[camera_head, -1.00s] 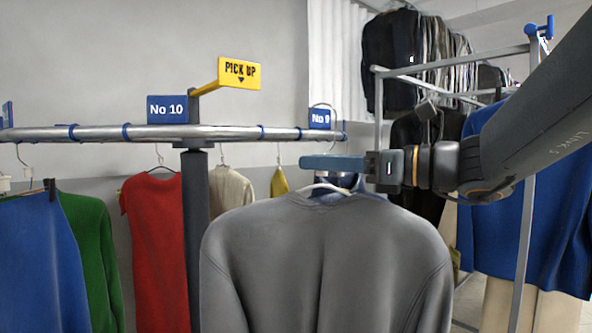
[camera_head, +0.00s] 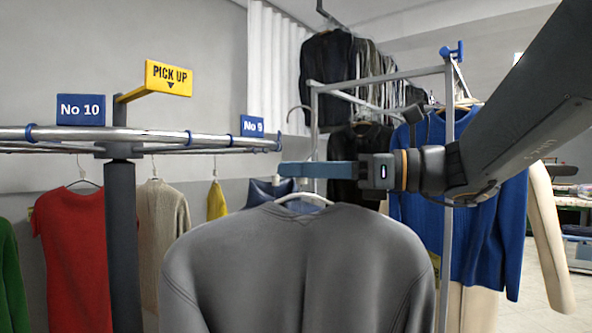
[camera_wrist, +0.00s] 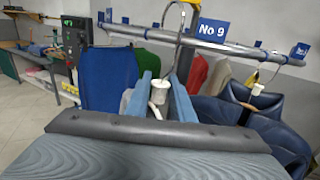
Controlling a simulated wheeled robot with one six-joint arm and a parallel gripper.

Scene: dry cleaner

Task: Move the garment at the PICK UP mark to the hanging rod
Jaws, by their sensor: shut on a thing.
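A grey sweatshirt (camera_head: 300,262) hangs on a white hanger (camera_head: 303,197) in front of me in the head view. My gripper (camera_head: 290,169) is shut on the hanger near its hook, and the sweatshirt hangs below it. In the wrist view the blue fingers (camera_wrist: 162,98) close around the white hanger neck (camera_wrist: 159,88). The yellow PICK UP sign (camera_head: 168,77) stands over the round conveyor rail (camera_head: 190,139) at the left. A metal rack with a top rod (camera_head: 385,76) stands behind my gripper to the right; a blue sweater (camera_head: 465,190) and dark clothes hang there.
The No 10 sign (camera_head: 81,109) and No 9 sign (camera_head: 252,126) sit on the conveyor rail. A red garment (camera_head: 70,245), a beige one (camera_head: 160,225) and a yellow one (camera_head: 216,200) hang below it. A dark post (camera_head: 123,245) carries the rail. Open floor shows at the far right.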

